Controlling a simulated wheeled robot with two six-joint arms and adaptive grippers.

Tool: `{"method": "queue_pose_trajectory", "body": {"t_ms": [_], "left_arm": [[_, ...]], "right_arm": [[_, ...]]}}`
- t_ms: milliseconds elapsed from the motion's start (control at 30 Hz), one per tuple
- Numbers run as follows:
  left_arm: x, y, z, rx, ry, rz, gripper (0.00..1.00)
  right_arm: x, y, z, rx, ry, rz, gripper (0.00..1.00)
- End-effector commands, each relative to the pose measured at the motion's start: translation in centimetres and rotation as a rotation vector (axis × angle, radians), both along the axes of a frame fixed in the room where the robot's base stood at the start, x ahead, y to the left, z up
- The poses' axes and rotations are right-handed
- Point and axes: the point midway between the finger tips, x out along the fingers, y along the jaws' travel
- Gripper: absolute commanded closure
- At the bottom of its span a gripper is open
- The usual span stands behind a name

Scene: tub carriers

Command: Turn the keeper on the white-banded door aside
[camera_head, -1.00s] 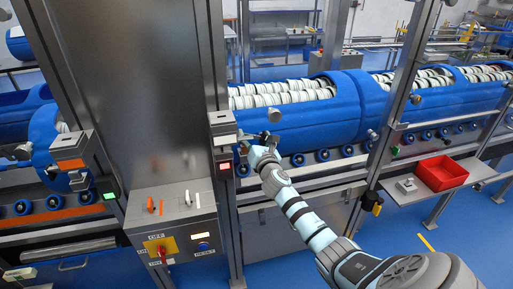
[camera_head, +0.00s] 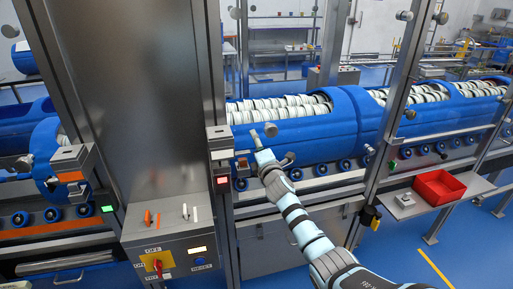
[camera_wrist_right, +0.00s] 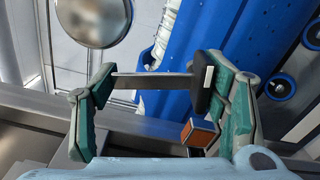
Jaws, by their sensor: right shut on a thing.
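The white-banded door housing (camera_head: 220,143) is on the steel post at the centre of the head view, above a red-lit indicator (camera_head: 222,180). My right gripper (camera_head: 268,148) is just right of it, in front of the blue tub. In the right wrist view, the green fingers of my right gripper (camera_wrist_right: 170,95) stand on either side of the keeper, a flat dark bar (camera_wrist_right: 150,81) with a black end (camera_wrist_right: 205,84) bearing a white mark. The black end is against the right finger. The keeper's angle is hard to tell in the head view. My left gripper is out of view.
An orange-faced block (camera_wrist_right: 200,134) sits close below the bar. A round silver disc (camera_wrist_right: 95,18) is beyond the left finger. An orange-banded housing (camera_head: 72,165) and a switch box (camera_head: 172,240) are at left. A red bin (camera_head: 438,187) stands on the right shelf.

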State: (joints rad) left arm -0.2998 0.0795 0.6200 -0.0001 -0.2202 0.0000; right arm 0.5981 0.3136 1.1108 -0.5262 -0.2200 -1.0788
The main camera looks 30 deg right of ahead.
Motion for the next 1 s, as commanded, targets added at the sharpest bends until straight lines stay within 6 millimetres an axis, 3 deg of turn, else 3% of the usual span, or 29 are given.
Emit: {"method": "queue_pose_trajectory", "body": {"t_ms": [300,867,900,1000], "left_arm": [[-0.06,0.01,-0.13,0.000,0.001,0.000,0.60],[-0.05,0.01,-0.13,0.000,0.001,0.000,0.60],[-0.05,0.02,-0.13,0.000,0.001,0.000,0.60],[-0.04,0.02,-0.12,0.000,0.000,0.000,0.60]], "right_arm": [[-0.19,-0.42,0.08,0.133,-0.042,0.002,0.83],[-0.28,-0.60,0.04,0.160,-0.048,0.000,0.83],[-0.28,-0.60,0.03,0.160,-0.049,-0.001,0.26],[-0.28,-0.62,0.04,0.160,-0.049,-0.001,0.10]]}}
